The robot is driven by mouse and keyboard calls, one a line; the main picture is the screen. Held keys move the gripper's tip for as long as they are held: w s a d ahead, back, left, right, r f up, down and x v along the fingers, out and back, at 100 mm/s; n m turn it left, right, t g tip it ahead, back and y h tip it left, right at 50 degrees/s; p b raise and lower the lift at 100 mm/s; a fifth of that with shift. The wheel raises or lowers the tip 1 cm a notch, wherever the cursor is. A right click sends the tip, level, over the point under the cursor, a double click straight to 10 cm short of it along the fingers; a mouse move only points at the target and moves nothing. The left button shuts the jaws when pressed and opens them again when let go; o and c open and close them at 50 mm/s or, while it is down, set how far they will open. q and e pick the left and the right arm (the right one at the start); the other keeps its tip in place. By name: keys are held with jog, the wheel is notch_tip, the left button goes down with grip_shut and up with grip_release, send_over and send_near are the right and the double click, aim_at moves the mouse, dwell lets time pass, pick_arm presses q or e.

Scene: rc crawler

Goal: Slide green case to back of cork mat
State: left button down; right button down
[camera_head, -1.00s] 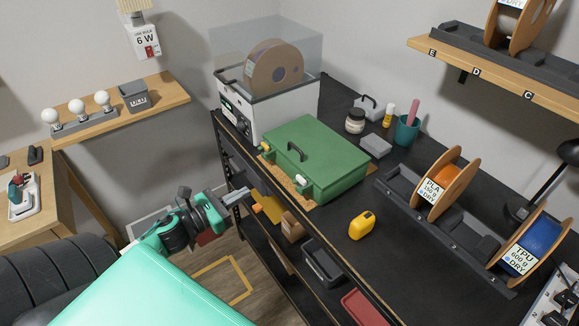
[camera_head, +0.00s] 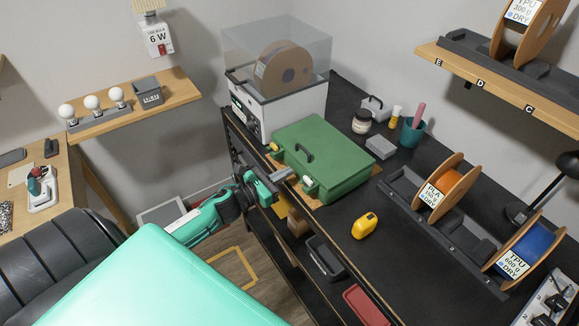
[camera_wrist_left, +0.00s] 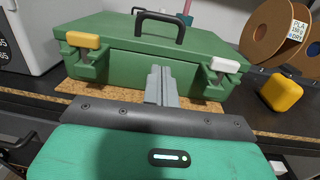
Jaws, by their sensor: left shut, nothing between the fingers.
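The green case (camera_head: 325,158) lies flat on the cork mat (camera_head: 312,200) on the black bench, its black handle on top. In the left wrist view the case (camera_wrist_left: 150,66) shows its front with one yellow and one white latch, and a strip of the mat (camera_wrist_left: 205,107) lies bare before it. My left gripper (camera_head: 288,176) is shut and empty at the front of the case, between the two latches. In the wrist view its fingertips (camera_wrist_left: 160,72) are at the case's front face; contact is hard to tell. My right gripper is not in view.
A white dryer (camera_head: 275,110) with a clear lid stands behind left of the case. A grey box (camera_head: 380,147), a jar (camera_head: 362,122) and a teal cup (camera_head: 411,134) stand behind right. A yellow tape measure (camera_head: 365,226) and spool rack (camera_head: 440,225) are to the right.

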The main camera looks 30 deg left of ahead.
aim_at(298, 166)
pick_arm(q)
jog(key=shift+p+x, duration=0.35)
jog(key=shift+x, duration=0.6)
jog(key=shift+w, duration=0.1)
jog(key=b+x, duration=0.3)
jog(key=x, duration=0.3)
jog(key=shift+w+d, duration=0.2)
jog(key=shift+w, duration=0.15)
jog(key=shift+f, duration=0.1)
